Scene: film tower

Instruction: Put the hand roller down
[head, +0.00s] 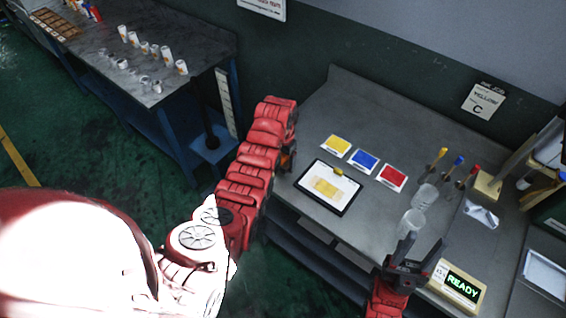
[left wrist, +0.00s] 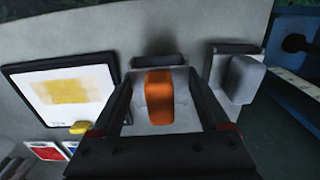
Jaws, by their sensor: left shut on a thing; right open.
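My left gripper (left wrist: 160,85) is shut on the orange handle of the hand roller (left wrist: 159,98) in the left wrist view. In the head view a bit of orange shows past my red left arm at the bench's left end; most of that gripper is hidden there. I cannot tell whether the roller touches the bench. A dark-edged board (head: 310,197) with a white sheet and yellow patch lies just right of it; it also shows in the left wrist view (left wrist: 30,68). My right gripper (head: 405,250) is open and empty over the bench's front right.
A grey block (left wrist: 240,80) sits right of the roller in the left wrist view. Yellow (head: 336,146), blue (head: 364,161) and red (head: 392,178) cards lie behind the board. Clear jars (head: 411,222) and a READY display (head: 462,287) stand right. Bench space behind the cards is clear.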

